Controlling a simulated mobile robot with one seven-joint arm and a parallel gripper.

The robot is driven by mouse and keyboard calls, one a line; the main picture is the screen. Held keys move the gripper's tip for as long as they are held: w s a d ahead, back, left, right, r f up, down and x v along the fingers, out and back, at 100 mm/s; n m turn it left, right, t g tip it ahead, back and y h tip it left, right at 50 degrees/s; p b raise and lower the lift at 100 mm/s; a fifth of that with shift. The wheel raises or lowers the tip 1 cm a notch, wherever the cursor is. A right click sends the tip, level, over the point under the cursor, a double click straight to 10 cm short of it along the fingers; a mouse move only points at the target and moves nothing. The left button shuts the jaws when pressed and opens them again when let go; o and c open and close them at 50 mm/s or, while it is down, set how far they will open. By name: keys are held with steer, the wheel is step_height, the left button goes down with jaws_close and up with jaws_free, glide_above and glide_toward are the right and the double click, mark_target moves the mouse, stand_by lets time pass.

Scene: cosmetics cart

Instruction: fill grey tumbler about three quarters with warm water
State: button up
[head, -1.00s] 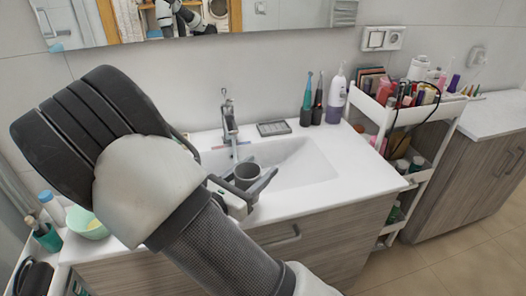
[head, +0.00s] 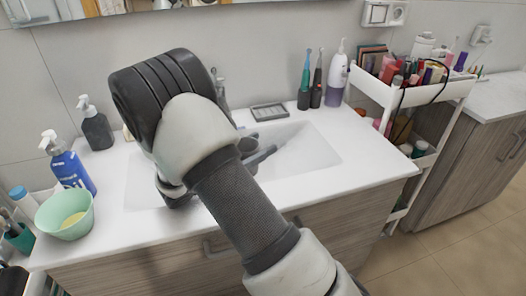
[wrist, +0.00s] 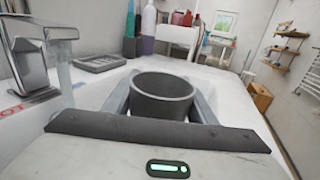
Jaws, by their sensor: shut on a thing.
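The grey tumbler (wrist: 162,106) is upright between the two fingers of my gripper (wrist: 162,92) in the wrist view. Its mouth faces up; I see its dark inner wall but no water level. The chrome tap (wrist: 28,55) is to its left. A pale, translucent column like running water (wrist: 64,76) hangs below the spout, apart from the tumbler. In the head view my gripper (head: 258,157) is over the white basin (head: 315,157). My arm hides the tumbler and most of the tap (head: 221,92) there.
A soap dish (head: 269,112), toothbrushes (head: 305,85) and a purple bottle (head: 336,80) stand behind the basin. At left are a blue pump bottle (head: 70,168), a dark pump bottle (head: 96,128) and a green bowl (head: 66,214). A loaded white cart (head: 440,95) stands right.

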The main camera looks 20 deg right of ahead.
mark_target(249, 145)
steer(key=shift+w+a+f+b, duration=0.2)
steer(key=shift+w+f+b, duration=0.25)
steer(key=shift+w, duration=0.3)
steer(key=shift+w+a+f+b, duration=0.2)
steer(key=shift+w+f+b, duration=0.25)
steer(key=shift+w, duration=0.3)
steer(key=shift+w+a+f+b, duration=0.2)
steer(key=shift+w+f+b, duration=0.25)
steer(key=shift+w, duration=0.3)
steer(key=shift+w, duration=0.1)
steer(key=w+a, duration=0.1)
steer(key=w, duration=0.5)
steer(key=shift+a+b, duration=0.35)
steer(key=shift+b, duration=0.05)
steer(key=shift+s, duration=0.1)
steer(key=shift+s+d+r+p, duration=0.1)
steer(key=shift+s+d+p, duration=0.3)
steer(key=shift+s, duration=0.6)
steer(key=shift+s+d+p, duration=0.15)
steer(key=shift+s+p, duration=0.35)
steer(key=shift+s, duration=0.5)
steer(key=shift+s+d+r+p, duration=0.1)
steer(key=shift+s+d+p, duration=0.3)
steer(key=shift+s, duration=0.6)
steer(key=s+d+r+p, duration=0.1)
steer(key=s+r+p, duration=0.3)
steer(key=r+p, duration=0.1)
steer(key=shift+s+r+p, duration=0.35)
steer(key=shift+p, duration=0.1)
